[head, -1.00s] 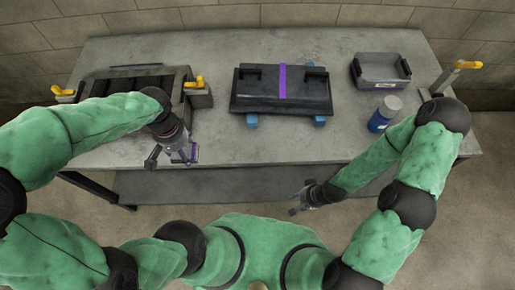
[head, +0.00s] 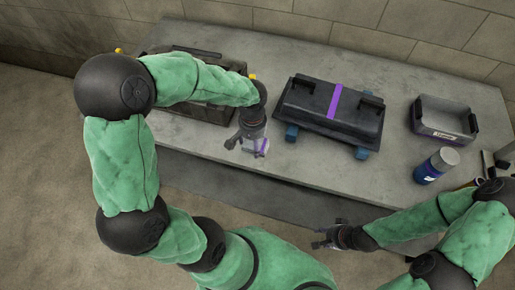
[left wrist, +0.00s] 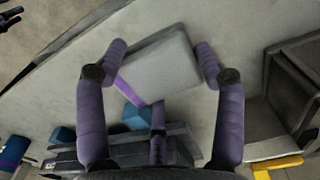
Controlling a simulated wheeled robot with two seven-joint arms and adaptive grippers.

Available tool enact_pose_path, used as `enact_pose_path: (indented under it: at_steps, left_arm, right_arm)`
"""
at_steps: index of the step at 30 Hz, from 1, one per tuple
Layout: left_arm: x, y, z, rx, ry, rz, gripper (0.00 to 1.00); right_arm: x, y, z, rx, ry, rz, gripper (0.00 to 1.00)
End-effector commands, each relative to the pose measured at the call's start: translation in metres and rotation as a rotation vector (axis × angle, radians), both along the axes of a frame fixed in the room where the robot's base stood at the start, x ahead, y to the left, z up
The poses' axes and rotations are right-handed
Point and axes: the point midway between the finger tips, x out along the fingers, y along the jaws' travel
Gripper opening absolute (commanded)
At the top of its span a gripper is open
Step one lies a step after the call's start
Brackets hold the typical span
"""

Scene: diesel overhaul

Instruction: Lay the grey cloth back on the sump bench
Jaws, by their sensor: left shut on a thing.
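The grey cloth (left wrist: 160,68) is a flat, pale grey folded pad with a purple strip along one edge. My left gripper (left wrist: 160,50) is shut on it, with a finger at each side. In the head view only a small part of the cloth (head: 263,147) shows beside my left gripper (head: 248,145). They are near the front edge of the bench (head: 190,138); the height above the top is hard to tell. My right gripper (head: 328,238) looks open and empty, in front of the bench.
A dark sump pan (head: 330,110) with a purple strip rests on blue blocks (head: 292,132). A dark open housing (head: 205,105) stands at left. Bare bench top lies between these things.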

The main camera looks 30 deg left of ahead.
Motion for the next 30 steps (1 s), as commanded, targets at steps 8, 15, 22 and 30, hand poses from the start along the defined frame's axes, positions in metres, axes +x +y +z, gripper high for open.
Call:
enact_pose_path:
  at_steps: [8,15,22,30]
  left_arm:
    - [0.013,-0.003,-0.017,0.0,-0.001,-0.001,0.38]
    - [0.018,-0.005,-0.047,0.0,0.001,0.001,0.38]
    - [0.019,-0.004,-0.053,0.0,-0.002,0.0,0.38]
    - [0.019,-0.005,-0.056,0.0,-0.002,0.0,0.75]
  right_arm:
    - [0.0,0.0,-0.007,0.0,0.0,0.0,0.4]
    - [0.0,0.0,-0.018,0.0,0.0,0.0,0.4]
    - [0.0,0.0,-0.018,0.0,0.0,0.0,0.4]
    - [0.0,0.0,-0.022,0.0,0.0,0.0,0.4]
